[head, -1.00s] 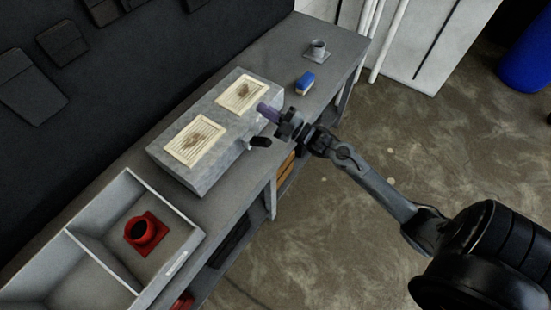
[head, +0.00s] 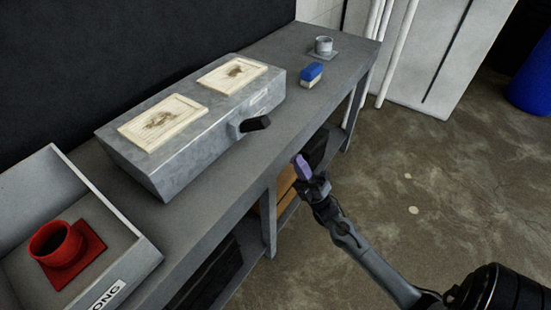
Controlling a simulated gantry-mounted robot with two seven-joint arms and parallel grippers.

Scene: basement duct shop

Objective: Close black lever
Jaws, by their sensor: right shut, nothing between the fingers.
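The black lever (head: 255,124) sticks out from the front face of the grey metal box (head: 200,145), near its right end, in the head view. It points to the right, roughly level. My right gripper (head: 301,166), with purple fingertips, is shut and empty. It is in front of the bench edge, below and to the right of the lever in the picture, apart from it. My left gripper is not in view.
Two cream vent grilles (head: 163,121) lie on the box top. A blue and white block (head: 311,75) and a grey collar (head: 323,46) stand farther along the bench. A grey bin (head: 133,255) holds a red collar (head: 62,255). Floor to the right is open.

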